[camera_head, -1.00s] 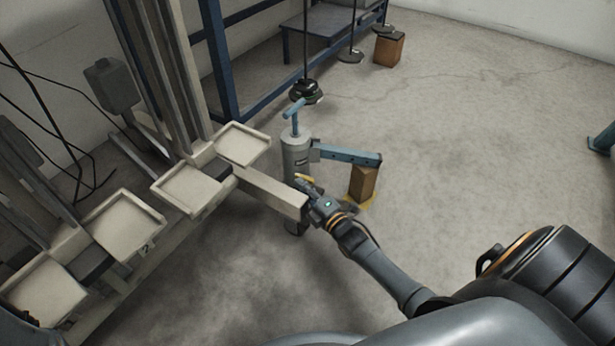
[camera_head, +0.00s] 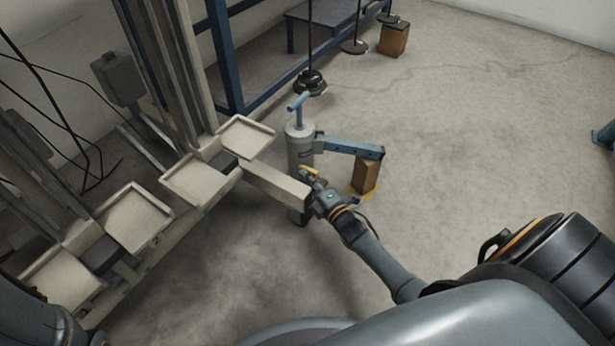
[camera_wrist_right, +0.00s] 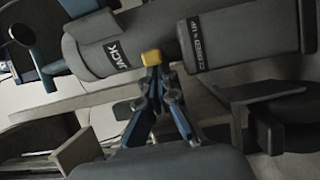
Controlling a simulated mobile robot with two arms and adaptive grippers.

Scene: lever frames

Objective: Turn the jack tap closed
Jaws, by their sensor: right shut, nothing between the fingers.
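The jack (camera_head: 299,148) is a grey upright cylinder with a blue T-handle on top and a blue arm at its side. In the right wrist view its body (camera_wrist_right: 235,38) spans the top, with a "JACK" label and another label reading "CLOSED" and "UP". The small yellow tap (camera_wrist_right: 152,58) sticks out from the body; it also shows in the head view (camera_head: 309,170). My right gripper (camera_head: 312,182) is at the jack's near side. Its fingers (camera_wrist_right: 158,76) are shut and empty, their tips at or just below the tap; contact is unclear. My left gripper is out of view.
A pale beam (camera_head: 275,186) ends close beside the jack and my right gripper. Pale trays (camera_head: 188,198) stand to the left. A wooden block (camera_head: 365,175) stands under the jack's blue arm. The floor to the right is clear.

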